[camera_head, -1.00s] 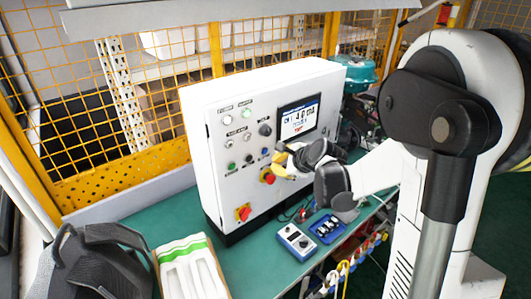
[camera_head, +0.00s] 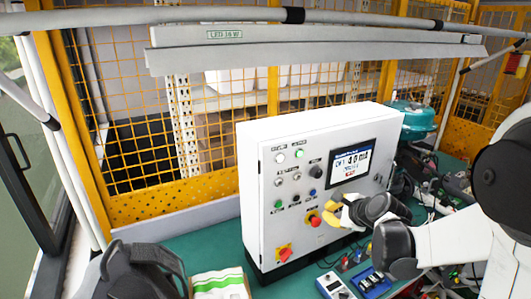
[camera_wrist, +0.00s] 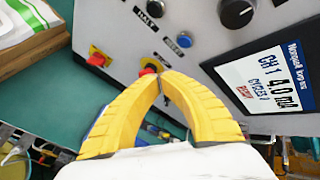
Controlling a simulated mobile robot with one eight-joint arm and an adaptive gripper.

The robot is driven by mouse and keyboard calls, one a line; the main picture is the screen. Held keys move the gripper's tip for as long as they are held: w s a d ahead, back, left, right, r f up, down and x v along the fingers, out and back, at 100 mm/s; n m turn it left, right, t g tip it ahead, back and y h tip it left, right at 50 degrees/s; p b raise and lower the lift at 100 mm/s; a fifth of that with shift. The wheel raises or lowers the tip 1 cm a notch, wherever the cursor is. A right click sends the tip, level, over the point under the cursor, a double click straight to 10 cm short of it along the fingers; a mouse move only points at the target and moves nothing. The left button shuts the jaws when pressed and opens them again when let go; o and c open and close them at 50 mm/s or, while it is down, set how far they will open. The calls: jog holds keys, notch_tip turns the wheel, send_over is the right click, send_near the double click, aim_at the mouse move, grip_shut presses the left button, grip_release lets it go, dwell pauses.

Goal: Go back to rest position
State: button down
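My gripper (camera_head: 345,210) is in front of the right half of the white control box (camera_head: 262,190), close to the lower red button (camera_head: 314,219). In the wrist view its yellow fingers (camera_wrist: 160,74) meet at the tips, with nothing visible between them. The red button (camera_wrist: 148,68) shows just past the tips; I cannot tell whether they touch it. The box's display (camera_head: 350,165) reads about 4.0 mA and also fills the right of the wrist view (camera_wrist: 270,78).
A red-on-yellow switch (camera_head: 285,253) sits low on the panel. A black bag (camera_head: 130,272) is at left. Yellow mesh fencing (camera_head: 150,150) stands behind.

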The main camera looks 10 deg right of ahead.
jog(key=s+a+f+n+g+b, duration=0.1)
jog(key=s+a+f+n+b, duration=0.2)
jog(key=s+n, duration=0.4)
jog(key=s+a+f+n+g+h+b, duration=0.1)
jog(key=s+a+f+n+b, duration=0.2)
jog(key=s+n+b, duration=0.3)
jog(key=s+a+f+n+g+b, duration=0.1)
jog(key=s+a+f+n+b, duration=0.1)
jog(key=s+a+n+b, duration=0.3)
jog(key=s+n, duration=0.4)
jog(key=s, duration=0.4)
jog(key=shift+a+f+h, duration=0.25)
jog(key=shift+f+h, duration=0.15)
jog(key=shift+s, duration=0.1)
